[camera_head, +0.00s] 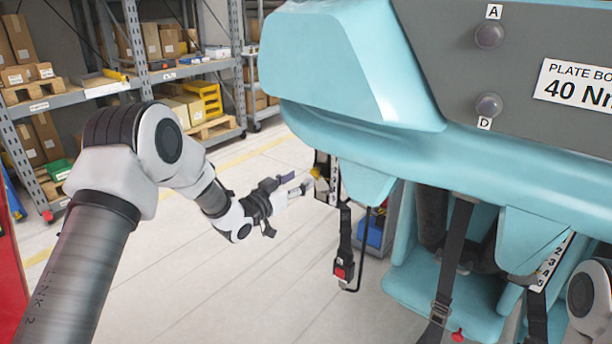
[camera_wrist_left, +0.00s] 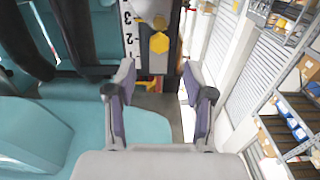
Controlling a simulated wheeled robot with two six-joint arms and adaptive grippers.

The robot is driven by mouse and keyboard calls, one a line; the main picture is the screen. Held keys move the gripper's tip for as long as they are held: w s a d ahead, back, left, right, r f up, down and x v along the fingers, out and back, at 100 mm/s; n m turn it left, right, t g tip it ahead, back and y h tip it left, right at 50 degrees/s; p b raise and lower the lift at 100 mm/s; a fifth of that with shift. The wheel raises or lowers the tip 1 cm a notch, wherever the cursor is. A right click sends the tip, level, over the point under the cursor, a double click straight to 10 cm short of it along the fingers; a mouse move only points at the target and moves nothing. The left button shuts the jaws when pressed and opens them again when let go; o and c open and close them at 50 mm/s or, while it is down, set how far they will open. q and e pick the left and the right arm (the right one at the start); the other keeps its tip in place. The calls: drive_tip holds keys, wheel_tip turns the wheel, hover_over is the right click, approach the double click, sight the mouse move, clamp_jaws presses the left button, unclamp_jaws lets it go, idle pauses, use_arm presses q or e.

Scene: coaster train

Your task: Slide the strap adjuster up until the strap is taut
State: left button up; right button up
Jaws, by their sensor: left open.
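A numbered scale strip (camera_head: 334,182) hangs under the left edge of the teal seat body, with a yellow part (camera_head: 316,172) beside it. In the left wrist view the strip (camera_wrist_left: 129,40) shows the digits 3 and 2, and a yellow hexagonal piece (camera_wrist_left: 159,43), apparently the strap adjuster, is right of it. A dark strap with a red-buttoned buckle (camera_head: 341,272) hangs below. My left gripper (camera_head: 300,186) is open, just left of the strip; in the wrist view its fingers (camera_wrist_left: 158,74) stand apart, with the yellow piece ahead between them, not gripped. My right gripper is not visible.
The teal seat body (camera_head: 360,60) overhangs the strip. Another dark strap (camera_head: 452,245) and a second numbered strip (camera_head: 553,262) are further right. A blue bin (camera_head: 373,232) stands behind the buckle. Shelving (camera_head: 190,75) is at the back left; the floor between is clear.

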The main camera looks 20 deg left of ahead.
sight(313, 172)
use_arm(q)
drive_tip(key=x, duration=0.6)
drive_tip(key=shift+w+f, duration=0.3)
drive_tip(key=shift+w+d+r, duration=0.1)
drive_tip(key=shift+w+d, duration=0.1)
drive_tip(key=shift+w, duration=0.05)
drive_tip(key=shift+r, duration=0.1)
